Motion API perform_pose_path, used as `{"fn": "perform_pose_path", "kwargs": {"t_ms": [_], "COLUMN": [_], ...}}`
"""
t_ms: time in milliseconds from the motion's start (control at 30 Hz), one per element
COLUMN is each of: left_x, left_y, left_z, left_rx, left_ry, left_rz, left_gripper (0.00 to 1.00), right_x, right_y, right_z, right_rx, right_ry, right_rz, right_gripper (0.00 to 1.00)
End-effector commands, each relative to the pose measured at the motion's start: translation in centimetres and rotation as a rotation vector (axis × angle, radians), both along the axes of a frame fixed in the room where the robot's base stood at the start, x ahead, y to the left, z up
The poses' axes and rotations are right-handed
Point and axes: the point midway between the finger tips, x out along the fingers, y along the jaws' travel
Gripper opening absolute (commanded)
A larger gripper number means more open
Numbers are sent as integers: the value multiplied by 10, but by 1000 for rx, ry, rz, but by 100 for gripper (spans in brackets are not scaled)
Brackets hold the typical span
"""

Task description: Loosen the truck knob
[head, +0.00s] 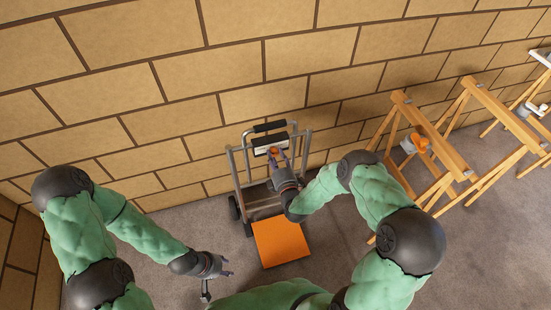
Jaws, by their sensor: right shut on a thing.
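A grey hand truck (237,165) with black handles and small wheels stands against the brick wall in the middle of the head view. My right gripper (276,154) is at its upper frame, below the black handles. It is shut on a small orange part there, which looks like the truck knob (273,149); my fingers partly hide it. My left gripper (220,284) hangs low at the left, apart from the truck. Its fingers are spread and nothing shows between them.
An orange plate (280,241) lies at the foot of the truck. Wooden sawhorses (440,145) stand at the right, with an orange and white object (416,143) on the nearest. The grey floor (350,255) between is clear.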

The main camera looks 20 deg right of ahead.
Motion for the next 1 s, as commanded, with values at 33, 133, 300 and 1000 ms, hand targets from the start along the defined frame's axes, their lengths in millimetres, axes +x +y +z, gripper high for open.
{"fn": "perform_pose_path", "kwargs": {"t_ms": [33, 133, 300, 1000], "left_x": [0, 0, 0, 0], "left_y": [0, 0, 0, 0], "left_z": [-2, -4, -5, -6], "left_rx": [0, 0, 0, 0], "left_ry": [0, 0, 0, 0], "left_rz": [0, 0, 0, 0], "left_gripper": [40, 40, 40, 40], "right_x": [0, -1, -1, -1], "right_y": [0, 0, 1, 0], "right_z": [-1, -2, -2, -1], "right_rx": [-26, -73, -126, -152], "right_ry": [1, 0, 0, -1], "right_rz": [0, 0, 0, 0], "right_gripper": [6, 6, 6, 62]}}
